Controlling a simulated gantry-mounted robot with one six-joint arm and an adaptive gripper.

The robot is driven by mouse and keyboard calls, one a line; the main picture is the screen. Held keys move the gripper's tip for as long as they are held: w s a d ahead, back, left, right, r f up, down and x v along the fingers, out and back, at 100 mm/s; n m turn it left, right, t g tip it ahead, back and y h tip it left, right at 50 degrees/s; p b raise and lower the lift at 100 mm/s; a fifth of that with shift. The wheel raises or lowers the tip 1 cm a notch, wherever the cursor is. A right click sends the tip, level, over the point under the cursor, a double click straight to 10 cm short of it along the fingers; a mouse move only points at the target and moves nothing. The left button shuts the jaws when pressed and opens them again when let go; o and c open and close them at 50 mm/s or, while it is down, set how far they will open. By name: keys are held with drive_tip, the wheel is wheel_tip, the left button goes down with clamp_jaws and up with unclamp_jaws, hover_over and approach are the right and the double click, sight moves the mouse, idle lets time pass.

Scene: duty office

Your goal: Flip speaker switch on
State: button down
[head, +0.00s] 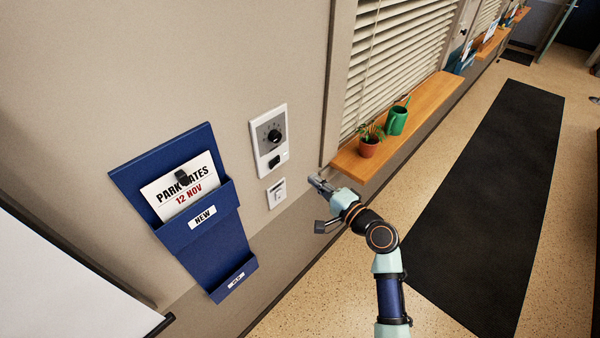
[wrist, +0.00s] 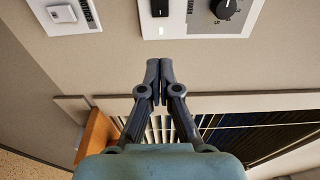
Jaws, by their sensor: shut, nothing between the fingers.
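A white wall panel (head: 262,122) carries a round black knob (head: 273,136) with marks around it. Below the knob is a small black rocker switch (head: 274,161), which also shows at the top of the wrist view (wrist: 160,7). A small pale light (wrist: 160,30) shows beside the rocker in the wrist view.
A smaller white switch plate (head: 277,194) sits below the panel. A blue wall holder (head: 214,250) with cards hangs to the left. A wooden sill (head: 435,98) to the right, near my gripper, bears a potted plant (head: 369,146) and a green watering can (head: 396,121).

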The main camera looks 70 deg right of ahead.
drive_tip(key=v, duration=0.3)
drive_tip(key=shift+s+d, duration=0.15)
drive_tip(key=shift+d, duration=0.2)
